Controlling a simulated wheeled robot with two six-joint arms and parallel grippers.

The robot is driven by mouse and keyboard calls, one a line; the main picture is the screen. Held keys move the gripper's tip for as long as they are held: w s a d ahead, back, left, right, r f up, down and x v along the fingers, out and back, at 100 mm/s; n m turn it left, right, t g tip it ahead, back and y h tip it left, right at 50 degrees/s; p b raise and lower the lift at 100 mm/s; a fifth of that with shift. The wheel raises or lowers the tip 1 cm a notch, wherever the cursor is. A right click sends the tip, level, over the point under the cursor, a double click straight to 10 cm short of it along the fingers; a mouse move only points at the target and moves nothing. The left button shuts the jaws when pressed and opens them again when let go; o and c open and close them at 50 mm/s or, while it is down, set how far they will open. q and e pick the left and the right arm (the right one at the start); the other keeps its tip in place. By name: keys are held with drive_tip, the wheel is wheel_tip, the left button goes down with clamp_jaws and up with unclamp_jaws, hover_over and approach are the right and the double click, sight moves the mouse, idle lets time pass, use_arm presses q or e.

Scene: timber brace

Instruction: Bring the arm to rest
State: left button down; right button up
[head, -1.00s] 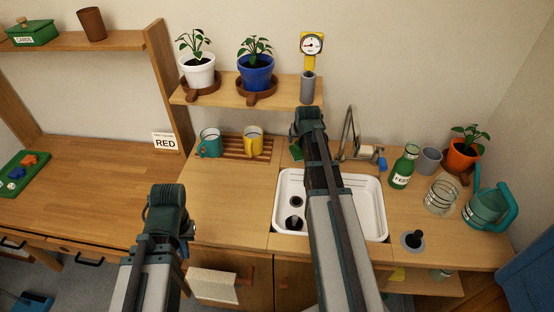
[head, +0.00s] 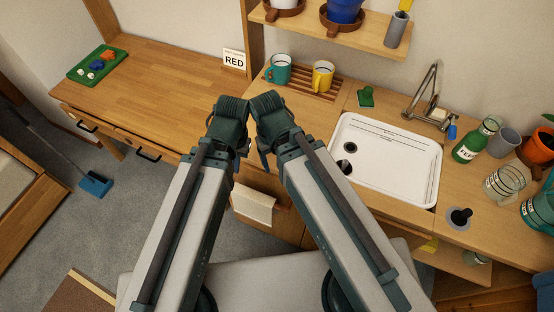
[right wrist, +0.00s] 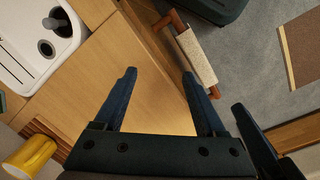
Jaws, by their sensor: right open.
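My two arms reach forward side by side in the head view. My left gripper (head: 236,150) hangs at the end of the left arm, in front of the wooden counter edge; its jaws are mostly hidden by its own wrist. My right gripper (head: 264,152) is close beside it, apart or touching I cannot tell. In the right wrist view my right gripper (right wrist: 160,78) has its two dark blue fingers spread wide, with nothing between them but the wooden counter behind.
A towel (head: 254,203) hangs on a rail below the counter, near the grippers. The white sink (head: 428,185) is to the right. A teal mug (head: 278,70) and a yellow mug (head: 322,76) stand on a slatted rack behind. The left desk (head: 160,95) is largely clear.

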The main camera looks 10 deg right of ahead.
drive_tip(key=shift+s, duration=0.1)
drive_tip(key=shift+r+p, duration=0.85)
drive_tip(key=shift+r, duration=0.05)
drive_tip(key=shift+f, duration=0.2)
